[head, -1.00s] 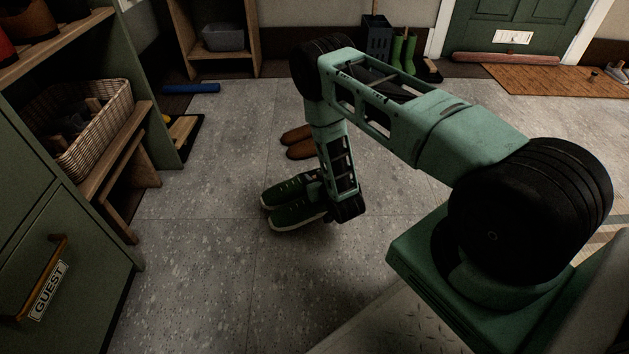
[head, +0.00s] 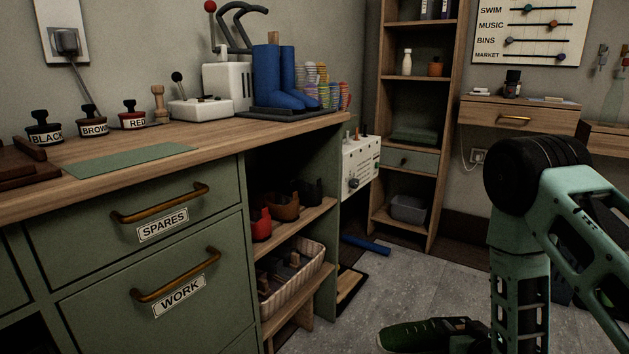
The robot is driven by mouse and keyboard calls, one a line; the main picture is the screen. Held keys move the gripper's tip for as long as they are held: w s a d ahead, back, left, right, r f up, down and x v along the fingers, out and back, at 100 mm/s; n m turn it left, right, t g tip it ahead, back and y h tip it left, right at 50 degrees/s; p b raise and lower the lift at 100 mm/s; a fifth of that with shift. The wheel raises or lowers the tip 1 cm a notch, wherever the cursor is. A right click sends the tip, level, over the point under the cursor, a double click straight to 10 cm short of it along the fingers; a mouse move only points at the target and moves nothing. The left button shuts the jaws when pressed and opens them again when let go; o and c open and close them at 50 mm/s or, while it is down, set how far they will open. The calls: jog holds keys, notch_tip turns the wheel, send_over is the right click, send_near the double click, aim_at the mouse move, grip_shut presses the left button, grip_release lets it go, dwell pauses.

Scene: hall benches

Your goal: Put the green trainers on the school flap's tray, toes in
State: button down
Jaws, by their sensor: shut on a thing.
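A green trainer (head: 430,336) with a white sole edge shows at the bottom edge of the head view, its toe to the left. Its lower part is cut off by the frame, and I cannot make out the second trainer. My arm comes down just right of it. I see no flap or tray marked school. The drawer fronts in view read SPARES (head: 163,225) and WORK (head: 180,296).
A wooden bench top (head: 100,185) bears stamps, a green mat (head: 130,161) and blue boots (head: 273,80). Open shelves below hold shoes and a wicker basket (head: 290,285). A white box with knobs (head: 361,167) is on the bench's end.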

notch_tip(320, 180, up, 34)
jog(key=r+p, duration=0.1)
jog(key=p, duration=3.1)
jog(key=v, duration=0.4)
jog(key=shift+s+a+r+p, duration=0.1)
jog(key=shift+s+r+p, duration=0.05)
jog(key=shift+s+p, duration=0.2)
